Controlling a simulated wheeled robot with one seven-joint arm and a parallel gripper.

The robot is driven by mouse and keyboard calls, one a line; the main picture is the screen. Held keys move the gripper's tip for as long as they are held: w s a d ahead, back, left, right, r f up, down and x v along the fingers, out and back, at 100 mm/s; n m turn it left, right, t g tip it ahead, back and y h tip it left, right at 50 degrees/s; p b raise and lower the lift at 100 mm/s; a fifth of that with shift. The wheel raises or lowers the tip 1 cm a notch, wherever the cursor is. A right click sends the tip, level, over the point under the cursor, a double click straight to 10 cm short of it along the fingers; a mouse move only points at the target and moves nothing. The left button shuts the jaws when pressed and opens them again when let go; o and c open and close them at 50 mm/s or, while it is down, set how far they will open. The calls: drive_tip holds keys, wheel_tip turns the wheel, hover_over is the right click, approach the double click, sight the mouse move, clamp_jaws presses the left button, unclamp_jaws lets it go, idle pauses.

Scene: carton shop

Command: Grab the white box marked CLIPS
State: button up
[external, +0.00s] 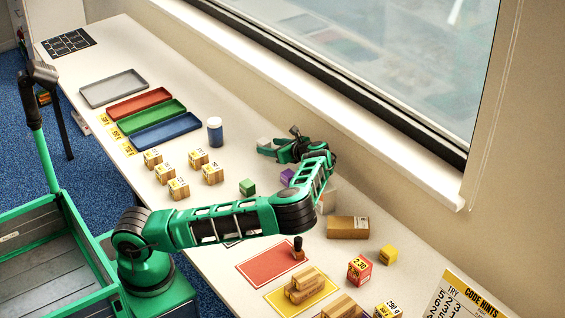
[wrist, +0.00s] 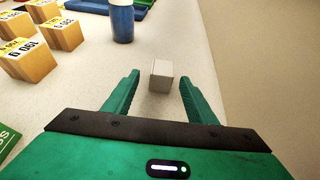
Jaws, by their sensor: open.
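A small white box (wrist: 161,76) stands on the table in the wrist view, just beyond and between my fingertips. No lettering can be read on it, so I cannot tell whether it says CLIPS. It also shows in the external view (external: 263,142), at the tip of my gripper (external: 268,151). My gripper (wrist: 159,80) is open, with one finger on either side of the line to the box and nothing held. Another whitish box (external: 328,201) is partly hidden by my arm; its marking is not readable.
A blue-and-white bottle (wrist: 122,22) and several labelled wooden blocks (wrist: 26,58) stand left of my gripper. A green box (external: 247,187) and a purple box (external: 287,177) are near my arm. The window wall (external: 300,100) runs along the back. Table right of the white box is clear.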

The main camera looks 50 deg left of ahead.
sight(267, 145)
drive_tip(key=x, duration=0.5)
drive_tip(key=shift+w, duration=0.15)
drive_tip(key=shift+c, duration=0.4)
drive_tip(key=c, duration=1.1)
